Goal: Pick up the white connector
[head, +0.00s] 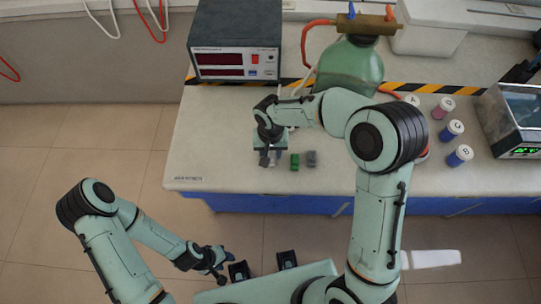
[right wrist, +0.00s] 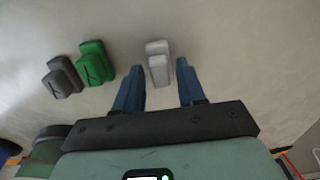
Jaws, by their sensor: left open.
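The white connector (right wrist: 158,65) lies on the pale worktop in the right wrist view. My right gripper (right wrist: 159,70) is open, with one blue finger on each side of the connector and a visible gap to both. In the head view my right gripper (head: 268,158) points down at the worktop near its front edge and largely hides the white connector. My left gripper (head: 219,270) is open and empty, low in front of the bench and away from the connectors.
A green connector (head: 295,161) and a grey connector (head: 312,158) lie beside the right gripper. A meter box (head: 236,62) and a green flask (head: 350,68) stand behind. Several lidded bottles and an instrument (head: 512,120) are at the right. The worktop's front left is clear.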

